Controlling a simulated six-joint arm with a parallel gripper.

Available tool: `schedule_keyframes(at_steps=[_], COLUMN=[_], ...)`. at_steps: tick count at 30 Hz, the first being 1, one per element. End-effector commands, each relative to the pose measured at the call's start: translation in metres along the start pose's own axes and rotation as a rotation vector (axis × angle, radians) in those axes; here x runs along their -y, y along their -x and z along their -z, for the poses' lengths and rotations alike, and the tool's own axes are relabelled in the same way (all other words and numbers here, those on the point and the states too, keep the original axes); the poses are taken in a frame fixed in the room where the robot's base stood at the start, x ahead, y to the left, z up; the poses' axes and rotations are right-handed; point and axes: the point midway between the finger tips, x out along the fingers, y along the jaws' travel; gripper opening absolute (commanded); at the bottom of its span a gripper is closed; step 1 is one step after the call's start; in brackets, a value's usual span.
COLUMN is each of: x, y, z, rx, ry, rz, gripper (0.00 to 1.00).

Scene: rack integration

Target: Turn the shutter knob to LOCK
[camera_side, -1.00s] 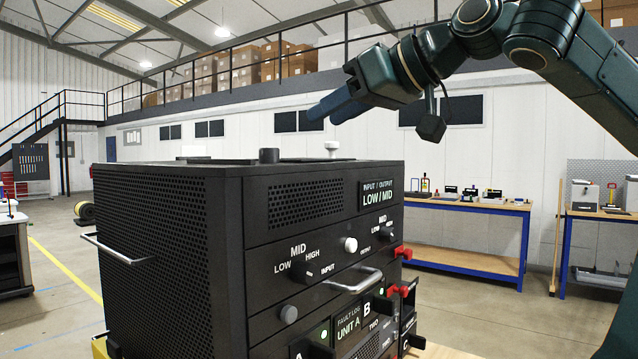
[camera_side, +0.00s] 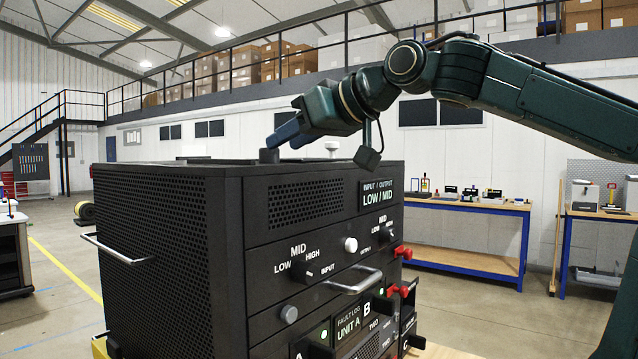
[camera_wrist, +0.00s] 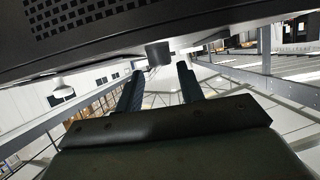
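The black rack unit (camera_side: 165,222) carries a short black round knob (camera_side: 268,155) on its top, near the front edge. No SHUTTER or LOCK label is readable, so I cannot tell whether this is the shutter knob or how it is turned. My gripper (camera_wrist: 159,71) is open, its two dark blue fingers apart. In the wrist view the black knob (camera_wrist: 158,53) appears just beyond the fingertips, between them. In the side view my gripper (camera_side: 276,140) is close to the knob, tilted down to the left; contact cannot be made out.
A white-capped knob (camera_side: 332,146) stands on the top, to the right of the black one. The front panel has selector knobs (camera_side: 302,271), a handle (camera_side: 353,282) and red fittings (camera_side: 402,252). A blue-edged workbench (camera_side: 466,206) stands behind.

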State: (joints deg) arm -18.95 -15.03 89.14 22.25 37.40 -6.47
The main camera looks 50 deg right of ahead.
Motion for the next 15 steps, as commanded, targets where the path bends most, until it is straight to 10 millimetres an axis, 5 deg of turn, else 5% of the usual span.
schedule_keyframes(at_steps=[6, 15], x=[-0.001, 0.0], y=[-0.028, -0.041], z=[0.0, 0.0], rx=[0.002, -0.001], ry=[0.0, 0.0], rz=[-0.001, 0.001], gripper=[0.38, 0.38])
